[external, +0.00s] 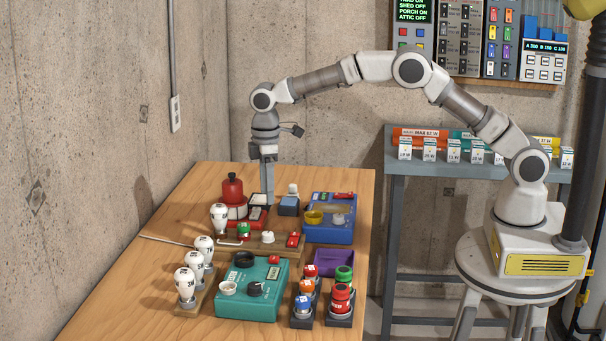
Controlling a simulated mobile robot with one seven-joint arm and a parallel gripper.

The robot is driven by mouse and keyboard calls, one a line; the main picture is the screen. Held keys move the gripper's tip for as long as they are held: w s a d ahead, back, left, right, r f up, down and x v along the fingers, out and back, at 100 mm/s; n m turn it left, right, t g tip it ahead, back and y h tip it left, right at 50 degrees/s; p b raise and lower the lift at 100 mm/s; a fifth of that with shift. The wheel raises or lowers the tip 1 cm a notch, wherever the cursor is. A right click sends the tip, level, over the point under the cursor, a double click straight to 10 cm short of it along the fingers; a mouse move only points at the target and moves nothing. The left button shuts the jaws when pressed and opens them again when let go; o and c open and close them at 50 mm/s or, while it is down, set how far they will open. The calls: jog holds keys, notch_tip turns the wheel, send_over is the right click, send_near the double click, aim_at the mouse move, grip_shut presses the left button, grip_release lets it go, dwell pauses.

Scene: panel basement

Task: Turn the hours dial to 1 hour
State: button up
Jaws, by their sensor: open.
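My gripper (267,196) points straight down at the back of the wooden table (150,265). Its fingers are seen edge-on, low beside a small black and red block; I cannot tell whether they touch it. A teal box (240,305) at the front carries a white knob (227,288), a black dial (256,289), a black ring-shaped part (243,259) and a red button (274,259). A blue box (330,236) at the back right carries a yellow round part (314,217) and a grey knob (338,219). The labels are too small to tell which is the hours dial.
White bulbs (185,282) stand on a wooden holder left of the teal box. The table's left front is clear.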

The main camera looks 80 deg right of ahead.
aim_at(268, 233)
notch_tip(268, 233, down, 11)
jog(key=shift+f+p, duration=0.1)
jog(key=shift+p, duration=0.25)
grip_shut()
